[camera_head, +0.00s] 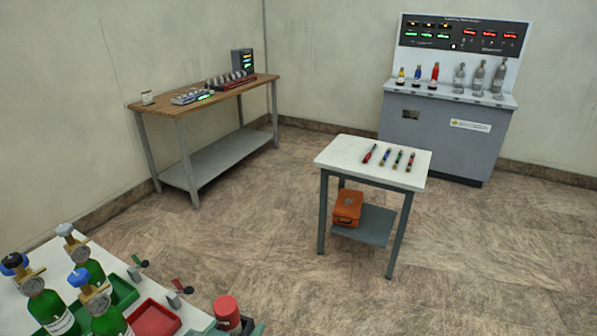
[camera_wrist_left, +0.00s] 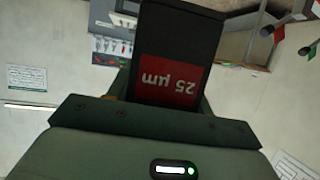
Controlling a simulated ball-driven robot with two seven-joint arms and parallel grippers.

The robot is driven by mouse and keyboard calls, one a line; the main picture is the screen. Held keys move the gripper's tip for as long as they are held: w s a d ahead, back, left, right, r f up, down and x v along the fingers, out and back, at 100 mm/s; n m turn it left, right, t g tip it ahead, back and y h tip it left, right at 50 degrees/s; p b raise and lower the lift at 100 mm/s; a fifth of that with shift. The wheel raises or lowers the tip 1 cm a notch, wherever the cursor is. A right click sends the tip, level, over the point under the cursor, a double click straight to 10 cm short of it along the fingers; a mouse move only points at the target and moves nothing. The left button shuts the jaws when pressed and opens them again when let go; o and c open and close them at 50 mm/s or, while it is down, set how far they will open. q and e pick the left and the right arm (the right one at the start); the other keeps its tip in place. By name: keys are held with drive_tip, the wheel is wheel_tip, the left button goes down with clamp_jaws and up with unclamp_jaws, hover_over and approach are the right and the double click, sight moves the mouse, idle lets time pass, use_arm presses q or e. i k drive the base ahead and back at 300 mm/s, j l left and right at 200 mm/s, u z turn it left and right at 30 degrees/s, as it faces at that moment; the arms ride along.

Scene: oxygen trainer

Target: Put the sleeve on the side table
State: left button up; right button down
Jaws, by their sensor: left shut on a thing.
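The sleeve (camera_head: 226,309) shows at the bottom of the head view as a red-topped, dark cylinder. In the left wrist view the sleeve (camera_wrist_left: 178,35) is dark, with a red label reading "25 µm" upside down. My left gripper (camera_head: 232,328) is shut on it, above or beside the near white bench; the height is hard to tell. A small white-topped table (camera_head: 345,155), which looks like the side table, stands at the middle right, away from the gripper. My right gripper is not in view.
Several coloured tubes (camera_head: 384,156) lie on the small table's back half; its front left is bare. An orange case (camera_head: 347,207) sits on its lower shelf. Green cylinders (camera_head: 50,310) and a red tray (camera_head: 153,319) stand near the gripper. A wooden bench (camera_head: 160,107) and grey console (camera_head: 440,135) stand behind.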

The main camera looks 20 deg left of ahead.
sight(348, 150)
drive_tip(key=i+j+z, duration=0.1)
drive_tip(key=i, duration=0.35)
drive_tip(key=i+j, duration=0.2)
drive_tip(key=i, duration=0.2)
drive_tip(key=i+j+z, duration=0.15)
drive_tip(key=i, duration=0.3)
drive_tip(key=i+j+z, duration=0.1)
drive_tip(key=i, duration=0.3)
drive_tip(key=i+u, duration=0.15)
drive_tip(key=i, duration=1.75)
drive_tip(key=i+u, duration=0.15)
drive_tip(key=u, duration=0.15)
drive_tip(key=i+l+u, duration=0.1)
drive_tip(key=u, duration=0.2)
